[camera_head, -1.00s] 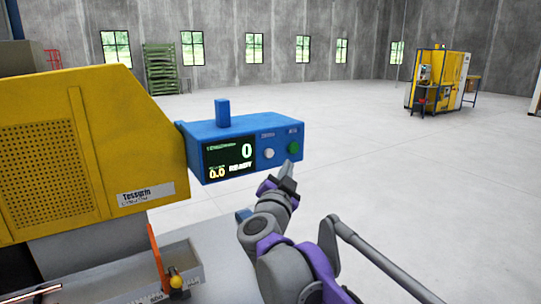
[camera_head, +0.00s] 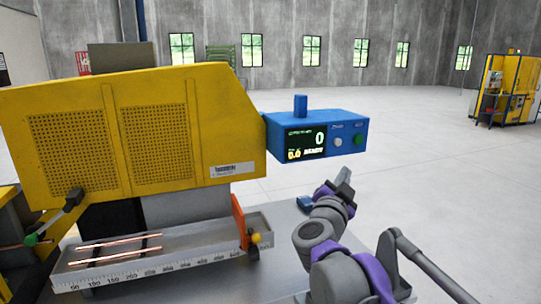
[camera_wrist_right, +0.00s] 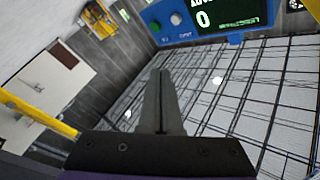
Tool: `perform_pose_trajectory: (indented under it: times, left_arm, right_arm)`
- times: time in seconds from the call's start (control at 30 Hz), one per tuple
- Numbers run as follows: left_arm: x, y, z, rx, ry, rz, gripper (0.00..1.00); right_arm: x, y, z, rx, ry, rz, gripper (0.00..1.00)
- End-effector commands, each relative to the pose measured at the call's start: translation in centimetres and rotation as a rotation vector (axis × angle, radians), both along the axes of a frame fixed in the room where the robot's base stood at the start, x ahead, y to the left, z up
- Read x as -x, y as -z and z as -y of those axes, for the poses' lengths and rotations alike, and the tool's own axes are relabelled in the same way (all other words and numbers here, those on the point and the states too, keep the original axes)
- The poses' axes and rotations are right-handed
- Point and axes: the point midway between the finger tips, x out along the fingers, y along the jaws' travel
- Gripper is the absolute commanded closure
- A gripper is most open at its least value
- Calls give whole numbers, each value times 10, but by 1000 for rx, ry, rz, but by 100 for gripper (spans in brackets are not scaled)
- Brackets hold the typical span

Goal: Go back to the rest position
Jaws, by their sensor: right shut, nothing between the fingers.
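My right gripper (camera_head: 343,178) is raised at the right of the head view, below and a little apart from the blue control box (camera_head: 290,140). In the right wrist view its two dark fingers (camera_wrist_right: 160,95) are pressed together with nothing between them. The control box has a lit screen, a white button (camera_head: 338,142) and a green button (camera_head: 358,139); it also shows at the top of the right wrist view (camera_wrist_right: 235,38). My left gripper is in neither view.
A yellow machine (camera_head: 180,130) fills the left side. In front of it is a grey measuring tray (camera_head: 200,252) with copper tubes (camera_head: 118,249) and an orange stop (camera_head: 239,220). Open floor lies behind the control box. Another yellow machine (camera_head: 510,90) stands far right.

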Motion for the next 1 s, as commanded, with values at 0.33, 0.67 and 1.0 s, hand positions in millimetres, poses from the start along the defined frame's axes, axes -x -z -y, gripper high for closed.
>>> perform_pose_trajectory:
  times: [0.33,0.67,1.0]
  left_arm:
    - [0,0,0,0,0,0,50]
    - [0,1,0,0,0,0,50]
    - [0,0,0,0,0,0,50]
  right_arm:
    - [56,84,-56,208,-481,-206,100]
    - [198,285,-49,345,-745,-817,100]
    - [313,394,3,348,-692,-1268,100]
